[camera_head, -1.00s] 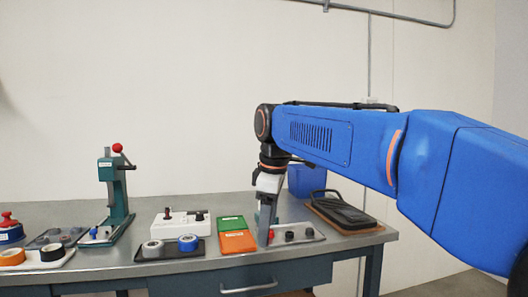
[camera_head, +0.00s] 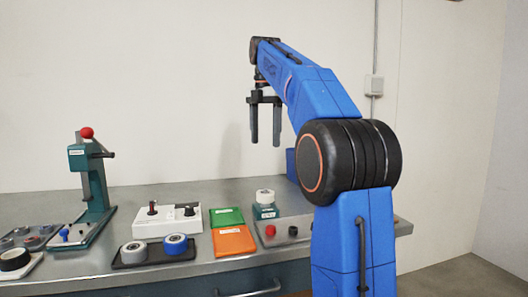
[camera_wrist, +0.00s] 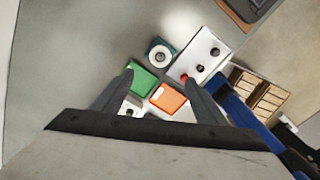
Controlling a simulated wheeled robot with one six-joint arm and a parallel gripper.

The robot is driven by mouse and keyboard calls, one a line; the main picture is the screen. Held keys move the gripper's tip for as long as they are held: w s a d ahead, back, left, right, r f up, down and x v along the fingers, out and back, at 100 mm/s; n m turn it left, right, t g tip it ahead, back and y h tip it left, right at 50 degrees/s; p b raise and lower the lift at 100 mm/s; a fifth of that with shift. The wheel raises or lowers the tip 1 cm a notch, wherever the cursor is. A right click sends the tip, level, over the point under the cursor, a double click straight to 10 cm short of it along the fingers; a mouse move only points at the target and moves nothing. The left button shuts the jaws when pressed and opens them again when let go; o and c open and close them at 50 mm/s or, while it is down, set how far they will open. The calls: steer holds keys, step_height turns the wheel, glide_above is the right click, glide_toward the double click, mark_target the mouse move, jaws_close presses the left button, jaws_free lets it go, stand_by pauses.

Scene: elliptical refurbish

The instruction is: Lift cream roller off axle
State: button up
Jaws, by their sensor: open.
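A cream roller (camera_head: 265,196) sits on top of a small teal stand (camera_head: 265,212) near the back of the bench, right of the green tray. In the wrist view, the roller (camera_wrist: 160,54) shows from above as a pale ring with a dark centre, and the stand (camera_wrist: 151,43) lies around it. The axle inside cannot be made out clearly. My gripper (camera_head: 265,142) is open and empty, high above the roller with its fingers pointing down. In the wrist view, my gripper (camera_wrist: 158,78) has its fingers wide apart, with the roller ahead, between their lines.
Green (camera_head: 227,217) and orange (camera_head: 234,241) trays lie left of the stand. A light plate with knobs (camera_head: 293,232) is at right. A black holder (camera_head: 154,257) carries a pale and a blue roller. A white box (camera_head: 168,221) and teal press (camera_head: 96,190) stand left.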

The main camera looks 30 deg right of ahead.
mark_target(265, 196)
step_height(265, 196, down, 17)
steer(key=shift+f, duration=0.1)
stand_by(0.6)
steer(key=c, duration=1.2)
steer(key=shift+o, duration=1.4)
steer(key=shift+c, duration=1)
steer(key=shift+r, duration=2.65)
